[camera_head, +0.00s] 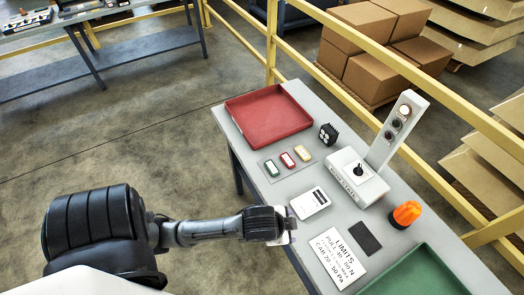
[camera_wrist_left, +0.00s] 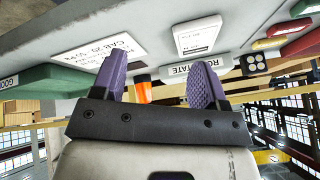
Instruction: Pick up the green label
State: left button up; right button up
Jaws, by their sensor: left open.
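The green label (camera_head: 271,168) is a small green tag with a pale face. It lies flat on a grey pad, left of a red label (camera_head: 286,160) and a yellow label (camera_head: 302,152). In the left wrist view the green label (camera_wrist_left: 288,25) shows near the upper right edge. My left gripper (camera_head: 288,226) is over the table's near left edge, apart from the label and nearer the camera. Its purple fingers (camera_wrist_left: 158,82) are spread with nothing between them. My right gripper is not in view.
A red tray (camera_head: 236,104) stands behind the labels. A joystick box (camera_head: 357,182), an orange beacon (camera_head: 405,214), a limits sign (camera_head: 338,256) and a green tray (camera_head: 425,262) occupy the right. A yellow rail runs behind.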

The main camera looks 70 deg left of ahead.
pick_arm(q)
jog(key=w+a+r+m+y+p, duration=0.1)
jog(key=w+a+r+p, duration=0.35)
jog(key=w+r, duration=0.4)
jog(key=n+g+h+p, duration=0.2)
jog(key=n+g+p, duration=0.45)
jog(key=n, duration=1.75)
send_over(273, 169)
notch_tip(273, 169, down, 2)
jog(key=f, duration=0.7)
jog(key=shift+w+a+f, duration=0.2)
jog(key=shift+w+f, duration=0.1)
jog(key=shift+f, duration=0.1)
jog(key=shift+s+d+f+b, duration=0.1)
jog(key=shift+f+b, duration=0.05)
jog(key=shift+f, duration=1.25)
jog(key=shift+s+d+f+b, duration=0.1)
jog(key=shift+f+b, duration=0.05)
jog(key=shift+f, duration=1.2)
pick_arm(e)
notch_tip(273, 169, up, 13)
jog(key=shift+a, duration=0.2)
pick_arm(q)
jog(key=shift+c, duration=0.5)
